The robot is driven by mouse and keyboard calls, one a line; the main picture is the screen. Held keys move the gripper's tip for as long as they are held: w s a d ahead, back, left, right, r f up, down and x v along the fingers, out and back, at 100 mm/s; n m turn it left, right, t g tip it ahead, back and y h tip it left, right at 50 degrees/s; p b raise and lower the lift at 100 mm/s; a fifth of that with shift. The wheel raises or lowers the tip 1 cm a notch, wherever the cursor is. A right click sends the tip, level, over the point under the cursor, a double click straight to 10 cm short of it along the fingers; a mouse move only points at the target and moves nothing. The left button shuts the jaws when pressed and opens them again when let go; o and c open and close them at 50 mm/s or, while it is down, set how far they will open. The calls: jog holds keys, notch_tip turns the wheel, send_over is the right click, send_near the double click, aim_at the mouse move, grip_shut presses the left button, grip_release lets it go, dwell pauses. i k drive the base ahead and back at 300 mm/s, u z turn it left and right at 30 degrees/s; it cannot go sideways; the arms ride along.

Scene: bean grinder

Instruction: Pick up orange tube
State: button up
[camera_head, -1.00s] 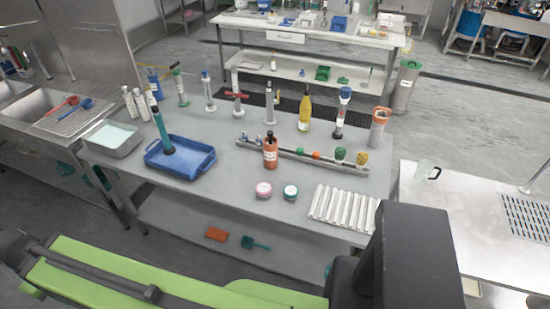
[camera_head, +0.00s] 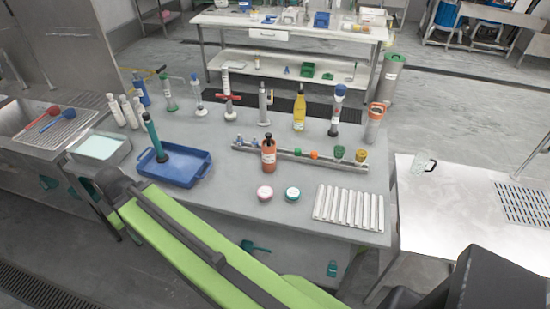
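A clear-grey tube with an orange rim (camera_head: 376,118) stands upright at the right back corner of the grey table (camera_head: 225,200). An orange bottle with a dark cap (camera_head: 268,156) stands nearer the middle, in front of a long metal rail. My green arm crosses the lower left of the head view, its black joint beside the table's front left edge. My gripper is not visible, so its opening and contents cannot be seen.
A blue tray (camera_head: 175,172) holding a dark teal tube (camera_head: 154,137) sits at left. A yellow bottle (camera_head: 299,113) and a blue-topped tube (camera_head: 337,108) stand at the back. White ribbed strips (camera_head: 348,207) lie at front right. A steel table (camera_head: 440,215) is at right.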

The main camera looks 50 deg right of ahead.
aim_at(268, 154)
jog(key=u, duration=0.05)
jog(key=i, duration=1)
jog(key=z, duration=0.05)
